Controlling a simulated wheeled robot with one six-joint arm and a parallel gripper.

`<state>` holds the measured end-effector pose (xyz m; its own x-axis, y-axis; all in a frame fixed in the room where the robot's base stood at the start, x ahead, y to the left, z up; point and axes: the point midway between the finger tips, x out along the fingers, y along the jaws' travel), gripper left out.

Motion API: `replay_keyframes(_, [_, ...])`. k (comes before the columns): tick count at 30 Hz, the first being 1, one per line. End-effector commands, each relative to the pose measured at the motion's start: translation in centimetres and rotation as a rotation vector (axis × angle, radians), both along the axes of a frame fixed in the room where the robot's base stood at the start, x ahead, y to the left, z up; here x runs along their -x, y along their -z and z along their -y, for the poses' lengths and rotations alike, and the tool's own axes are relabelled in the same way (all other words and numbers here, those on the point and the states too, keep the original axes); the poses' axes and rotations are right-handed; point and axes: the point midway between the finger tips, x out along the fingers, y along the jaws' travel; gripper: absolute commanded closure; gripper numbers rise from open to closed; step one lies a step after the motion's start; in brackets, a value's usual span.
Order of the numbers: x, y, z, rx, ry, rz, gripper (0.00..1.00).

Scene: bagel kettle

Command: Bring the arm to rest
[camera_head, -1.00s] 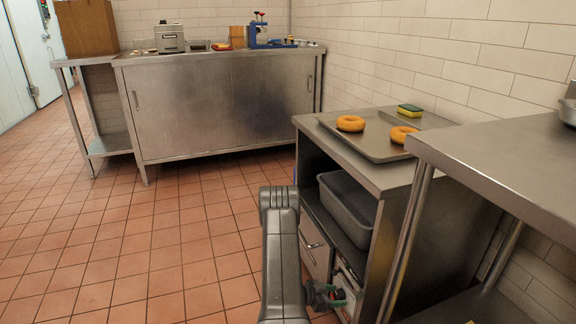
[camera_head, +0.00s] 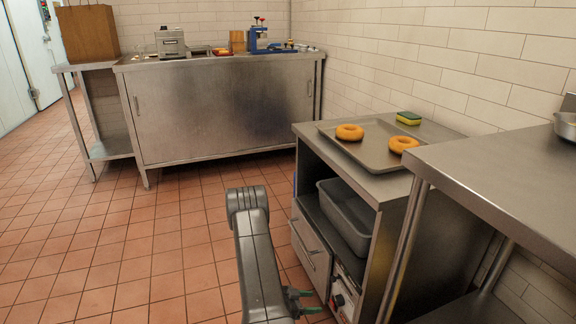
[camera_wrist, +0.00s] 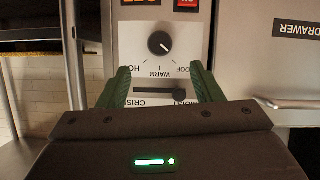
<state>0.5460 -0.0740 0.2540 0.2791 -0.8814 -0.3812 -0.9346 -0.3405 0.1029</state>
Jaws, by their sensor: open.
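My arm (camera_head: 258,265) reaches forward and down in front of the low steel cabinet in the head view. My gripper (camera_head: 297,298) is low at its end, beside the cabinet's control panel (camera_head: 344,297). In the wrist view, my gripper's green fingers (camera_wrist: 161,82) are spread apart with nothing between them. Beyond them is the control panel (camera_wrist: 135,65) with a black knob (camera_wrist: 161,43) and a slider (camera_wrist: 160,93). The fingers appear apart from the knob; whether they touch the panel cannot be told.
A tray (camera_head: 372,155) with two bagels (camera_head: 349,132) and a sponge (camera_head: 408,117) are on the cabinet top. A grey bin (camera_head: 345,215) sits on its shelf above a drawer (camera_head: 311,250). A steel table (camera_head: 500,170) stands at right. Open tiled floor (camera_head: 130,250) lies left.

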Motion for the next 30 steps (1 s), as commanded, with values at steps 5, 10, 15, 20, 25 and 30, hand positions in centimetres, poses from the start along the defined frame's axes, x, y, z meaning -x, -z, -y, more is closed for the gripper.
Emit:
replay_keyframes(5, [1.0, -1.7, -3.4, 0.001, -0.005, 0.000, 0.41])
replay_keyframes(10, [0.3, 0.2, -0.4, 0.000, 0.005, 0.000, 0.41])
replay_keyframes(15, [-0.8, 1.4, 2.6, 0.000, 0.005, 0.001, 0.41])
replay_keyframes(20, [-1.6, 2.7, 5.4, 0.000, 0.006, 0.001, 0.41])
replay_keyframes(25, [-2.6, 4.0, 8.5, 0.000, 0.004, 0.003, 0.41])
replay_keyframes(30, [-2.7, 3.8, 8.9, -0.026, 0.000, 0.072, 0.41])
